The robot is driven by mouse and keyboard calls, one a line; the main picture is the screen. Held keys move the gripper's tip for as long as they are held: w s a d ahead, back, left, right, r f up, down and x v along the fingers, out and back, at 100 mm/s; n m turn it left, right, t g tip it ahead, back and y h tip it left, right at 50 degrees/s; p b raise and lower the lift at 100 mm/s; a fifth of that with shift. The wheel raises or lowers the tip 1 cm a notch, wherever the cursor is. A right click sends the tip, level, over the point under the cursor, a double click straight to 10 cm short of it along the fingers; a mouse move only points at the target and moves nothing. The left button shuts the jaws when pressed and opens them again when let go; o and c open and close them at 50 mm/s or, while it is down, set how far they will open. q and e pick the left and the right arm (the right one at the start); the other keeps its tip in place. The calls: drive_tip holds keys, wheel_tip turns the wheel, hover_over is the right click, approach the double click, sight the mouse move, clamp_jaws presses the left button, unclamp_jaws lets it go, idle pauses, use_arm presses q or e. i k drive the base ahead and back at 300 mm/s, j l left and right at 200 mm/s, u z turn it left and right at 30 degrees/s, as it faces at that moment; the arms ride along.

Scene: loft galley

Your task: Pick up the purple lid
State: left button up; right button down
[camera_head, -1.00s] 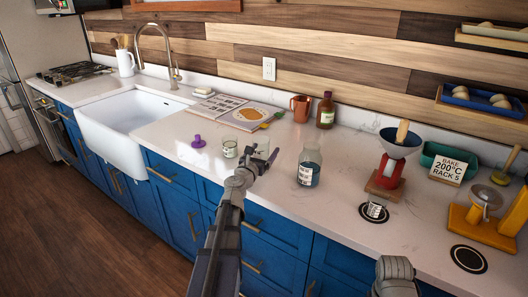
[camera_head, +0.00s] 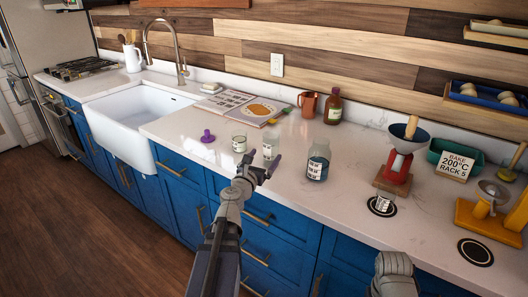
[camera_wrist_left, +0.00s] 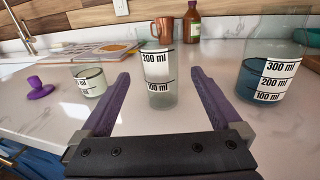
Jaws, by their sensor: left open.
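The purple lid (camera_head: 208,136), a flat disc with a knob, lies on the white counter near its front edge, right of the sink. It also shows at the left in the left wrist view (camera_wrist_left: 38,88). My left gripper (camera_head: 262,160) is open and empty, to the right of the lid and apart from it. In the left wrist view its two purple fingers (camera_wrist_left: 160,78) point towards a clear measuring glass (camera_wrist_left: 158,98), which appears between them. A shorter labelled glass (camera_wrist_left: 89,80) stands between the lid and the left finger. My right gripper is out of view.
A blue-filled bottle (camera_head: 317,160) stands right of my left gripper. An open book (camera_head: 245,107), copper mug (camera_head: 308,105) and brown bottle (camera_head: 333,107) are behind. A red-based funnel stand (camera_head: 397,165) is farther right. Bare counter lies around the lid.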

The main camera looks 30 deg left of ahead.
sight(207, 138)
drive_tip(key=u, duration=1.45)
